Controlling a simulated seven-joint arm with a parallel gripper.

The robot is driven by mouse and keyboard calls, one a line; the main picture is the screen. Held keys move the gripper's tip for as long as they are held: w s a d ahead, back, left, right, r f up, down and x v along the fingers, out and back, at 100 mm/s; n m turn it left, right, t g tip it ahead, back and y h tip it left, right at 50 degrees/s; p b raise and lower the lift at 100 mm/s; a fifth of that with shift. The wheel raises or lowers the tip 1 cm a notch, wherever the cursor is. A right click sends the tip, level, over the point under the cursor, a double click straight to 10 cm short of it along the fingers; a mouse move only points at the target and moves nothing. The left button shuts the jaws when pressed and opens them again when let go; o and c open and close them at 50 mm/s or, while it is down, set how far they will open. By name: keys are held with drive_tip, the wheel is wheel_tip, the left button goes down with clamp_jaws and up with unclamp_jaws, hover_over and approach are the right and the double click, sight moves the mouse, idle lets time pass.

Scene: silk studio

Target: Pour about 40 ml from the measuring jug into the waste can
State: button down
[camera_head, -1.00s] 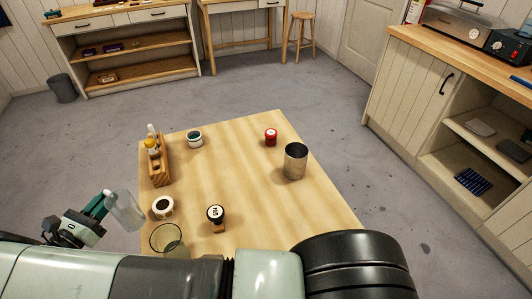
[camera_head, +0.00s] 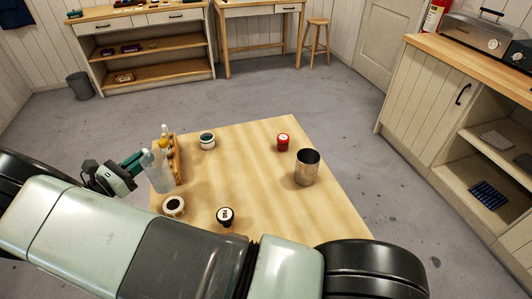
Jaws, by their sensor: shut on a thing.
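My gripper (camera_head: 141,163) is at the table's left edge, shut on a clear, translucent vessel (camera_head: 160,176), which looks like the measuring jug. The vessel is nearly upright, beside the wooden rack and partly in front of it. How much liquid it holds cannot be told. A metal can (camera_head: 307,169), open at the top, stands on the right part of the table, well apart from my gripper; it looks like the waste can.
The wooden rack (camera_head: 176,161) with small bottles stands at the table's left. The table's middle (camera_head: 250,175) is clear.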

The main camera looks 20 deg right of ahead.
drive_tip(key=w+d+m+g+h, duration=0.2)
drive_tip(key=w+d+m+g, duration=0.3)
drive_tip(key=d, duration=0.8)
drive_tip(key=w+d+m+g+h, duration=0.1)
drive_tip(key=w+d+g+h, duration=0.15)
drive_tip(key=w+d, duration=0.7)
drive_tip(key=s+d+m+g, duration=0.2)
drive_tip(key=d+g, duration=0.1)
drive_tip(key=d, duration=1.1)
drive_tip(key=s+d+m+g, duration=0.2)
drive_tip(key=d+g, duration=0.2)
drive_tip(key=d, duration=1)
drive_tip(key=shift+y, duration=0.25)
drive_tip(key=shift+s+f, duration=0.15)
drive_tip(key=shift+f, duration=2.35)
drive_tip(key=shift+s, duration=0.1)
drive_tip(key=s+a+r+m+g+h, duration=0.1)
drive_tip(key=s+a+r+m+g, duration=0.1)
drive_tip(key=s+r+m, duration=0.6)
drive_tip(key=shift+a+r+m+h, duration=0.15)
drive_tip(key=shift+a+m+h, duration=0.25)
drive_tip(key=shift+m, duration=2)
drive_tip(key=shift+s+a+m, duration=0.15)
drive_tip(key=shift+s+m, duration=0.1)
drive_tip(key=shift+m, duration=0.05)
